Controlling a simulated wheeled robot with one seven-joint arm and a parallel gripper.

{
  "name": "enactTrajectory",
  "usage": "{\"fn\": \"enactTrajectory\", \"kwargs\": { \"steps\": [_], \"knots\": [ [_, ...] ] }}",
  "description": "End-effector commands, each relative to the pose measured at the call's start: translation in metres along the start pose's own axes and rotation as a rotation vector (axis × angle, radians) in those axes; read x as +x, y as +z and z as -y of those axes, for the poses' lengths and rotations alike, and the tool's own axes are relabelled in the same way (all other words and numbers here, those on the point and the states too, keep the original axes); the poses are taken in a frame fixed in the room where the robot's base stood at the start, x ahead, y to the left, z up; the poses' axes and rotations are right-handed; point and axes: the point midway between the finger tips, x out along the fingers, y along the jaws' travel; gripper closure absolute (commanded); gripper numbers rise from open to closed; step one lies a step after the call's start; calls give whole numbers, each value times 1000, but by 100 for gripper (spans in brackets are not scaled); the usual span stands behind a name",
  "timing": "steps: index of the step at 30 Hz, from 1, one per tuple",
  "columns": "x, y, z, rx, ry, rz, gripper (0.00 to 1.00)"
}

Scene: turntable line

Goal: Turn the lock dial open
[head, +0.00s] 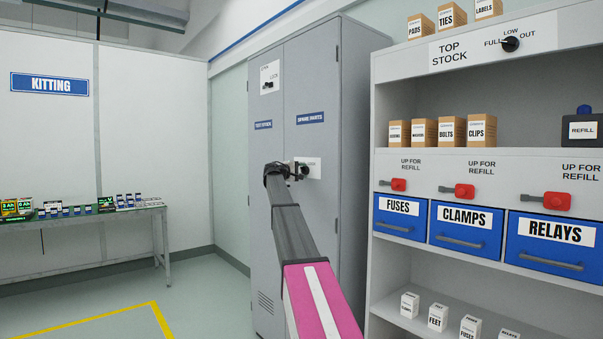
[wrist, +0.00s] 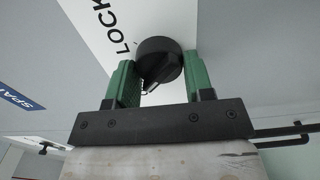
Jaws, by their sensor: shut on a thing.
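The lock dial (wrist: 160,61) is a round black knob on a white plate, seen up close in the wrist view. The plate (wrist: 108,28) carries the letters LOCK, partly cut off. My gripper (wrist: 159,75) has one green finger on each side of the knob and is shut on it. In the head view my gripper (head: 300,169) is at the white plate (head: 315,168) on the right door of the grey cabinet (head: 315,90). There the knob is mostly hidden by my gripper, and which way it points is unclear.
A second dial (head: 268,86) sits on the cabinet's left door. To the right is a shelf unit (head: 415,165) with blue bins, red levers and boxes. A table (head: 90,213) with small goods stands at the far left. The floor left of the cabinet is clear.

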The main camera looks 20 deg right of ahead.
Motion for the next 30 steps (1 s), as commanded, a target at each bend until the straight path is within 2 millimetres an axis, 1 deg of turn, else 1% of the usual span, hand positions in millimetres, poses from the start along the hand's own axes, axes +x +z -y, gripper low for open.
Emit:
{"fn": "enactTrajectory", "kwargs": {
  "steps": [10, 11, 12, 13, 23, 26, 30],
  "knots": [
    [0, 0, 1, -4, 0, -1, 76],
    [0, 0, 1, -4, 0, -1, 49],
    [0, 0, 0, -4, 0, -1, 36],
    [0, 0, 0, -4, 0, -1, 29],
    [-1, 0, 0, -3, 0, -1, 29],
    [-6, 0, 0, -3, 0, -1, 29],
    [-21, 0, 1, -3, 0, -1, 29]
  ]
}}
